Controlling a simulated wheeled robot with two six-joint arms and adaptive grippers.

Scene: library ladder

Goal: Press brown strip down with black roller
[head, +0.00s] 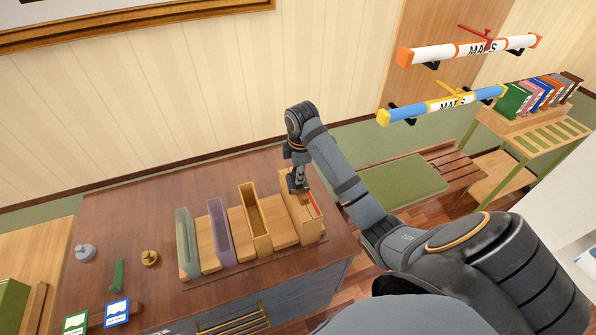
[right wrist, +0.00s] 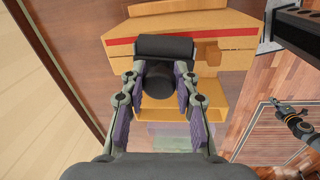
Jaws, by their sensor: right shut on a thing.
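My right gripper (head: 297,186) is shut on the black roller, over the rightmost wooden holder on the desk. In the right wrist view the roller's wide black cylinder (right wrist: 165,47) lies across the holder's top, just beyond my right gripper (right wrist: 160,88), whose fingers close on the dark handle. A red band (right wrist: 222,32) runs along the holder beside the cylinder. An arm end, apparently my left gripper (right wrist: 282,108), shows small at the right of the wrist view.
Yellow (head: 253,222), purple (head: 221,232) and grey-green (head: 187,243) holders stand left of the work spot. A grey knob (head: 85,252), brass knob (head: 150,258), green piece (head: 118,275) and two small cards lie on the desk's left. Two map tubes hang on the wall.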

